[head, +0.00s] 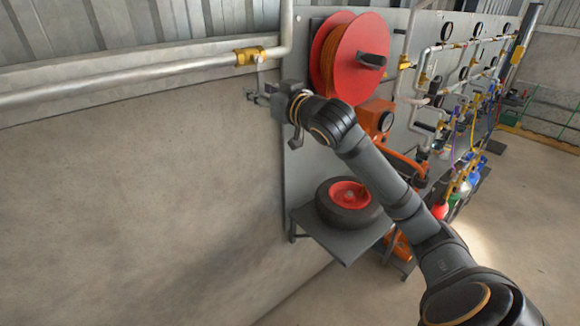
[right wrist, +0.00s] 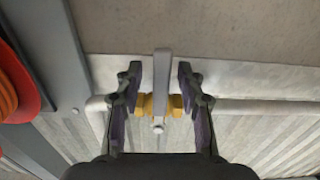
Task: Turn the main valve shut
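The main valve is a brass body (head: 249,55) in the grey pipe at the upper middle of the head view. In the right wrist view the brass body (right wrist: 177,105) is partly hidden behind a flat grey lever (right wrist: 161,70). The lever runs upright in that picture, across the line of the pipe. My right gripper (head: 254,96) is just below the valve in the head view. In the right wrist view my right gripper (right wrist: 160,76) is open, with a finger on each side of the lever and visible gaps to it. My left gripper is not in view.
The grey pipe (head: 130,80) runs along the wall. A red hose reel (head: 355,60) on the panel (head: 300,165) is close to the right of my gripper. A wheel (head: 347,203) lies on a shelf below my arm. Gauges and pipework fill the panel farther right.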

